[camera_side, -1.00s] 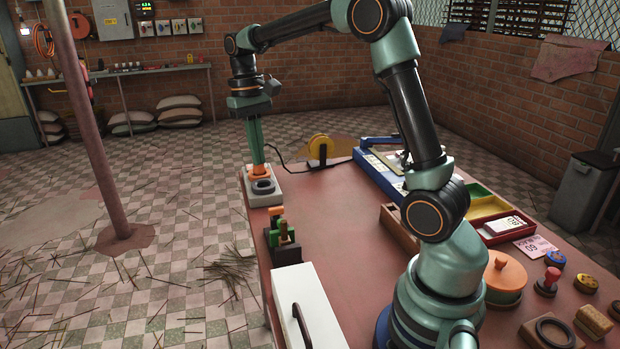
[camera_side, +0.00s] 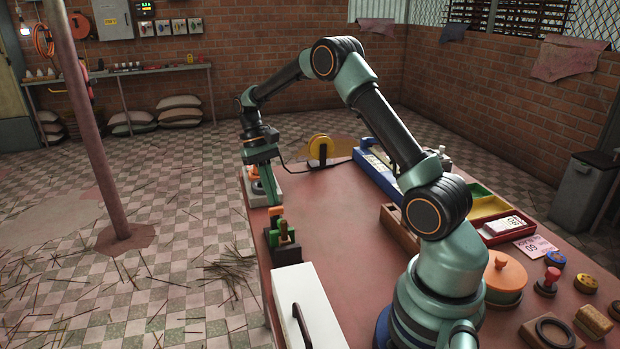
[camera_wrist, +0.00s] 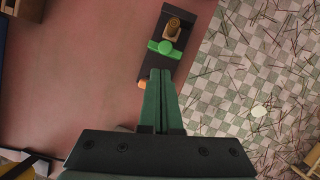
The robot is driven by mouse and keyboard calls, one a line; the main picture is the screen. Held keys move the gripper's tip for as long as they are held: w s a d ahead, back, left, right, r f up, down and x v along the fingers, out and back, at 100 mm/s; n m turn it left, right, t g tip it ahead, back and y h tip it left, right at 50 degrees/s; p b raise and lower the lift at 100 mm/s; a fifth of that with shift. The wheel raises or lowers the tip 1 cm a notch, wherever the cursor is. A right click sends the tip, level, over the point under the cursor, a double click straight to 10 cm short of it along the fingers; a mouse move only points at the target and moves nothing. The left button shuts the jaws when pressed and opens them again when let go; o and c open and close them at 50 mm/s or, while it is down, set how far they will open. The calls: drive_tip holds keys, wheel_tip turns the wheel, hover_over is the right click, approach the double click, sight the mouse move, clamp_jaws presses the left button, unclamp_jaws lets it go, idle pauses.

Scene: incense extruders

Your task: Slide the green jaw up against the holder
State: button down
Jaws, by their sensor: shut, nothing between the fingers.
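The green jaw (camera_side: 273,238) is on a dark fixture (camera_side: 288,255) at the table's left edge. In the wrist view the green jaw (camera_wrist: 165,48) lies across the dark base, just short of an upright brown holder (camera_wrist: 172,28); whether they touch I cannot tell. The brown holder (camera_side: 284,230) also shows in the side view. My gripper (camera_side: 272,203) is shut and empty, above the fixture's far end near an orange piece (camera_side: 277,211). In the wrist view my fingertips (camera_wrist: 160,71) point at the green jaw's near side and partly hide the orange piece (camera_wrist: 142,84).
A light grey stand (camera_side: 262,198) is behind my gripper at the far left corner. A white case (camera_side: 318,310) with a dark handle is nearer the camera. The table middle is clear; the floor drops off to the left.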

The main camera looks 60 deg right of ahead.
sight(279, 220)
drive_tip(key=shift+x, duration=1.85)
drive_tip(key=shift+a, duration=0.15)
drive_tip(key=shift+s+a, duration=0.8)
drive_tip(key=shift+w+d+r, duration=2.1)
drive_tip(key=shift+w+r, duration=1.45)
drive_tip(key=shift+r, duration=1.1)
drive_tip(key=x, duration=0.9)
drive_tip(key=shift+s+a+f, duration=0.1)
drive_tip(key=shift+a+f, duration=0.25)
drive_tip(key=shift+a, duration=0.05)
drive_tip(key=shift+s+a, duration=0.5)
drive_tip(key=shift+s, duration=0.35)
drive_tip(key=shift+s+a, duration=0.5)
drive_tip(key=shift+s, duration=0.4)
